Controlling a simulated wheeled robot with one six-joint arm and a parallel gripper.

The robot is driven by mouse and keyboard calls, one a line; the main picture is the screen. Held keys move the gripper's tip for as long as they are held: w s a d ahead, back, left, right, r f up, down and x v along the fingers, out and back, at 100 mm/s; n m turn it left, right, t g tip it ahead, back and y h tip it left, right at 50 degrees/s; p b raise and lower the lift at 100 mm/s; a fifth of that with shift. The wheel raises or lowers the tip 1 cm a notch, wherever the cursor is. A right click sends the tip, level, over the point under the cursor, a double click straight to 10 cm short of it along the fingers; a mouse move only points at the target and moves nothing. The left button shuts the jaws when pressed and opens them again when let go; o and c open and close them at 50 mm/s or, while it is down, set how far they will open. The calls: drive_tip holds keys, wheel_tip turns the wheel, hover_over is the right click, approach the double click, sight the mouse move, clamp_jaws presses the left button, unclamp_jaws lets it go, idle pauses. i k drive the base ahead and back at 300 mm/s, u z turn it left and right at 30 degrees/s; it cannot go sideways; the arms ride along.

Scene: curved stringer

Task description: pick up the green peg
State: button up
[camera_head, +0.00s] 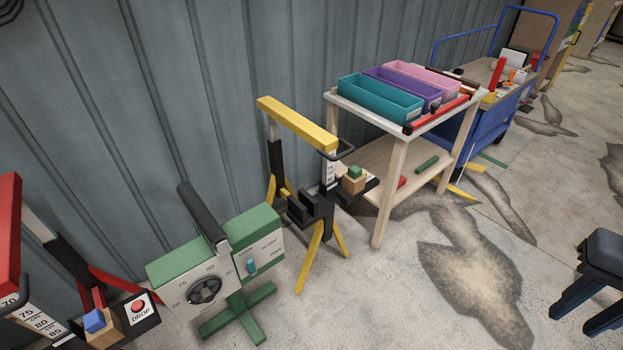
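A green peg-like piece (428,163) lies on the lower wooden shelf (378,160) of the table, toward its right end. It looks like a short rod lying on its side. A small green block (354,171) sits on a wooden block beside the yellow stand, so I cannot tell for certain which green piece the task names. My gripper is not in view.
Teal (380,101), purple and pink bins stand on the tabletop, with a red bar (438,114) along its front edge. A yellow stand (298,124) and a green dial machine (218,262) stand left of the table. A dark stool (606,250) is at right. Open floor lies between.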

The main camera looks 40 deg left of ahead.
sight(354, 171)
drive_tip(key=u, duration=1.2)
drive_tip(key=i, duration=1.25)
drive_tip(key=u, duration=0.05)
